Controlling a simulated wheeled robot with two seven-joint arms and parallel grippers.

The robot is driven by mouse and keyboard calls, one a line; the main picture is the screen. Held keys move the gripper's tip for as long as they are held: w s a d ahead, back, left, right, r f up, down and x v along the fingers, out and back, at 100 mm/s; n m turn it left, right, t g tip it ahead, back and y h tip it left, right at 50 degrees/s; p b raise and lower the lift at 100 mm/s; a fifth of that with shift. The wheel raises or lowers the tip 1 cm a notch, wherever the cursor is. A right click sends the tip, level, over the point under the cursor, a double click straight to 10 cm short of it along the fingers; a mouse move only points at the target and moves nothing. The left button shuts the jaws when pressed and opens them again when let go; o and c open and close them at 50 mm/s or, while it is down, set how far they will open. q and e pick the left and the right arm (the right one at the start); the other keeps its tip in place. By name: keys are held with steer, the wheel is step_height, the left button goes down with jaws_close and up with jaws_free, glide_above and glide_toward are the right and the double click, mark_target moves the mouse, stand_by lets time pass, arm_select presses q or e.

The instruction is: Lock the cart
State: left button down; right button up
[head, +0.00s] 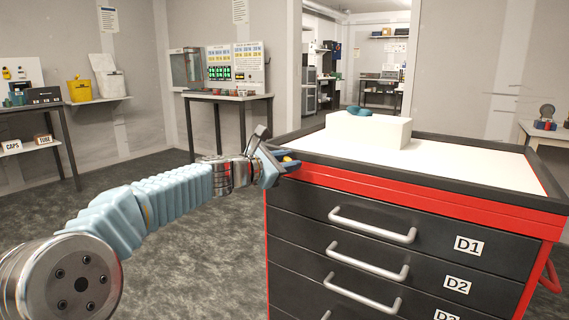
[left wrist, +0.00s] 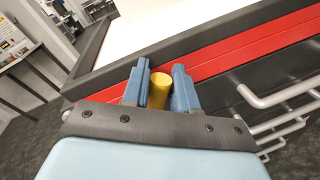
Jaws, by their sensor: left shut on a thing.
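The cart (head: 400,180) is a red and black drawer cabinet with a white top, and it stands at the right in the head view. Its red upper band (left wrist: 215,60) and black front also show in the left wrist view. My left gripper (head: 286,160) is at the cart's near left corner, just below the top rim. Its blue fingers are shut on a yellow cylinder (left wrist: 158,88), of which only a small part (head: 289,158) shows in the head view. Whether the cylinder is fixed to the cart cannot be seen. My right gripper is not in view.
The drawers have silver handles (head: 372,225) and labels such as D1 (head: 468,245). A white block (head: 368,131) with a blue-green item (head: 359,111) on it stands on the cart top. Benches (head: 228,97) line the walls. The carpeted floor left of the cart is clear.

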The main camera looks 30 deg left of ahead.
arm_select(q)
steer(key=m, duration=0.1)
steer(key=d+f+m, duration=0.1)
steer(key=m, duration=0.1)
steer(key=shift+y+b, duration=0.3)
steer(key=shift+b, duration=0.1)
steer(key=m, duration=0.2)
steer(key=f+m+y+b, duration=0.1)
steer(key=m, duration=0.1)
steer(key=f+m+y, duration=0.1)
steer(key=m, duration=0.2)
steer(key=shift+d+g, duration=0.3)
steer(key=c, duration=1)
jaws_free()
steer(key=shift+s, duration=0.1)
steer(key=shift+s+r+b, duration=0.15)
steer(key=shift+s+b, duration=0.15)
steer(key=shift+s, duration=0.1)
steer(key=v, duration=1.3)
steer(key=shift+b, duration=0.45)
